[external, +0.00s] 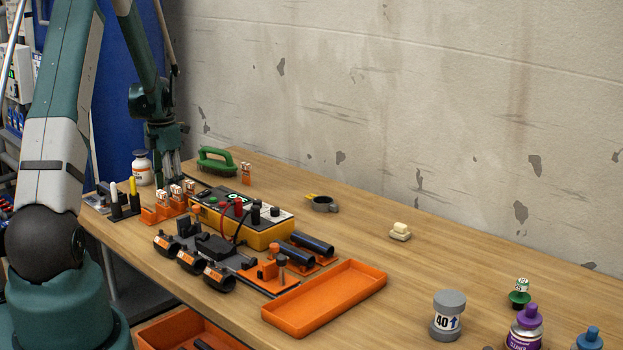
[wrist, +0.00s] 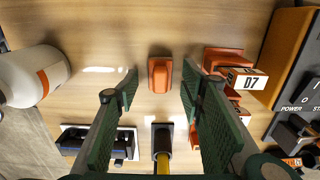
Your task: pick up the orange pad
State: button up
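The orange pad (wrist: 160,73) is a small block lying on the wooden table, in the upper middle of the wrist view. My gripper (wrist: 159,84) is open, with one green finger on each side of the pad in that view. Clear gaps show between the fingers and the pad, and nothing is held. In the external view my gripper (external: 168,174) points down over the far left part of the table. I cannot make out the pad for sure there, among the gripper and the labelled orange parts.
Orange holders with a tag marked 07 (wrist: 245,79) stand close to the right finger. A yellow marker (wrist: 163,164) stands in a black holder below. The yellow tester (external: 241,220) and an orange tray (external: 326,298) stand farther right.

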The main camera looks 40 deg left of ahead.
jog(key=c, duration=0.8)
jog(key=shift+o, duration=0.2)
jog(key=shift+r, duration=0.1)
jog(key=shift+r+p, duration=0.7)
jog(key=shift+r, duration=4.2)
